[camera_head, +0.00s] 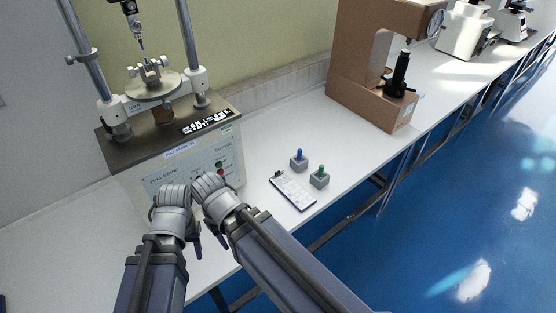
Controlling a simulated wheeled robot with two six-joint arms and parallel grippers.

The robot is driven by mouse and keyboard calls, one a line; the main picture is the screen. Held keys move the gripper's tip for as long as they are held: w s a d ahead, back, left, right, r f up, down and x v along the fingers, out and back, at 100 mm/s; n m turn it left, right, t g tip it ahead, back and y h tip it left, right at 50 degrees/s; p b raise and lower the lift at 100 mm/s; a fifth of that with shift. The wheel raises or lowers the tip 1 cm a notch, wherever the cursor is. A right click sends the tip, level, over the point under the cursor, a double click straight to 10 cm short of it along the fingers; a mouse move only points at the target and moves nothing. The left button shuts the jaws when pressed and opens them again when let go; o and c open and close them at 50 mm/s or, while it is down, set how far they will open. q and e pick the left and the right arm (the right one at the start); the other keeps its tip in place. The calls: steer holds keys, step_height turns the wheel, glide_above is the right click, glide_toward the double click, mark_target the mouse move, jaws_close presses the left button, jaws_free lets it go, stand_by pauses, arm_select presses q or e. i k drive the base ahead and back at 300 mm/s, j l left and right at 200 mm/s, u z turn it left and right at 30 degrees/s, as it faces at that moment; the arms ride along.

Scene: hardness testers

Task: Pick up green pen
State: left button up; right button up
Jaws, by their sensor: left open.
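The green pen (321,169) stands upright in a small grey block holder (319,181) on the white bench. A blue pen (299,153) stands in a matching grey holder (298,165) just behind it and to the left. My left gripper (195,240) is open and empty in front of the pull-test machine, well to the left of the green pen. My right gripper (221,238) is close beside it, mostly hidden by its own arm, so its jaws are unclear. Neither gripper touches a pen.
The pull-test machine (190,165) stands behind my grippers. A brown hardness tester (365,75) stands at the back right. The bench's front edge (330,199) runs close to the green pen's holder.

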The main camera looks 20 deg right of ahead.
mark_target(321, 169)
steer(key=l+z, duration=0.15)
steer(key=l, duration=0.25)
steer(key=i+l+z, duration=0.1)
steer(key=l, duration=0.3)
steer(key=i+l+z, duration=0.15)
steer(key=l, duration=0.25)
steer(key=i+l+z, duration=0.1)
steer(key=l, duration=0.25)
steer(key=i+j+z, duration=0.15)
steer(key=i+j, duration=0.05)
steer(key=i, duration=0.05)
